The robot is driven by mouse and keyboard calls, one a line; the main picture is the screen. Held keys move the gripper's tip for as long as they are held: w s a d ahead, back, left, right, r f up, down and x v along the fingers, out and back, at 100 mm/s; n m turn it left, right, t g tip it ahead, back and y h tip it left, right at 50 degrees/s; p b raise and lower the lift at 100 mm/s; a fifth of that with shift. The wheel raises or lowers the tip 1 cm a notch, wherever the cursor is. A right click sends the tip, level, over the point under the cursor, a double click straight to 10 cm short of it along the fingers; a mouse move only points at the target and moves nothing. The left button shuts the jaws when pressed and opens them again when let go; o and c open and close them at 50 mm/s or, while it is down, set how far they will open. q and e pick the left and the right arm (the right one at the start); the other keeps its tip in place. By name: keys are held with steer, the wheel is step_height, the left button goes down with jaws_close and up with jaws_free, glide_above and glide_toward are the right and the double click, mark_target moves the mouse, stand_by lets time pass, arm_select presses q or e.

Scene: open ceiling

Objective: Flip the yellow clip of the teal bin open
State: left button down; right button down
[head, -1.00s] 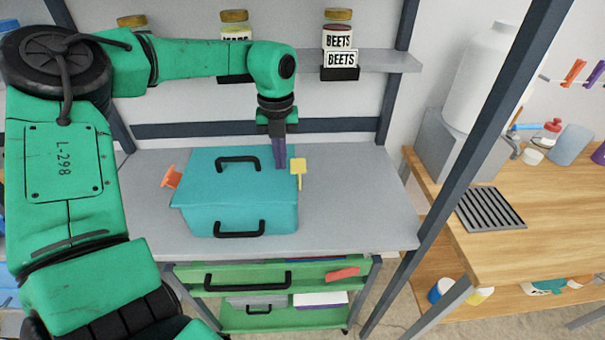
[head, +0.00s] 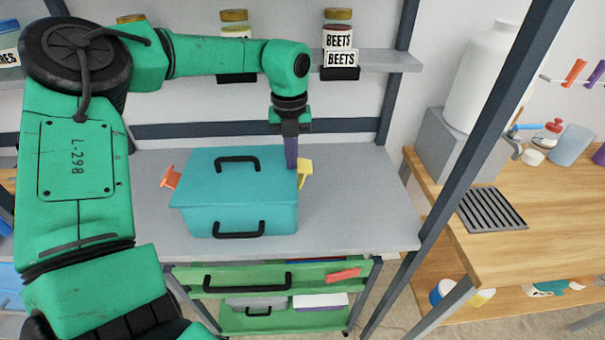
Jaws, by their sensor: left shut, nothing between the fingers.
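The teal bin (head: 240,214) stands on the grey bench, lid on, with one black handle on the lid and one on its front. The yellow clip (head: 305,172) is at the bin's right side, tilted, and partly hidden behind my left gripper. An orange clip (head: 170,178) sticks out from the bin's left side. My left gripper (head: 291,166) points down at the bin's right edge, shut and empty, its purple fingers right beside the yellow clip. I cannot tell whether they touch it. My right gripper is not in view.
A shelf (head: 385,61) with jars, one labelled beets (head: 339,38), runs behind the bench. A dark post (head: 470,160) stands to the right. The grey bench top (head: 360,200) is clear right of the bin. A green drawer (head: 230,279) is below.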

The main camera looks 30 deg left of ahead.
arm_select(q)
steer(key=shift+w+d+f+b, duration=0.1)
steer(key=shift+w+d+b, duration=0.1)
steer(key=shift+w+d, duration=0.25)
steer(key=shift+w+d+f+b, duration=0.15)
steer(key=shift+w+d, duration=0.1)
steer(key=shift+d, duration=0.3)
stand_by(0.4)
steer(key=shift+w+d, duration=0.1)
steer(key=shift+w, duration=0.05)
steer(key=shift+s+a+r+p, duration=0.15)
steer(key=shift+r+p, duration=0.6)
steer(key=shift+r, duration=0.45)
steer(key=shift+s+a+r+p, duration=0.1)
steer(key=shift+a+r+p, duration=0.1)
steer(key=shift+r+p, duration=0.8)
steer(key=shift+s+a+r+p, duration=0.15)
steer(key=shift+r+p, duration=0.4)
steer(key=shift+r, duration=0.85)
steer(key=shift+f, duration=0.1)
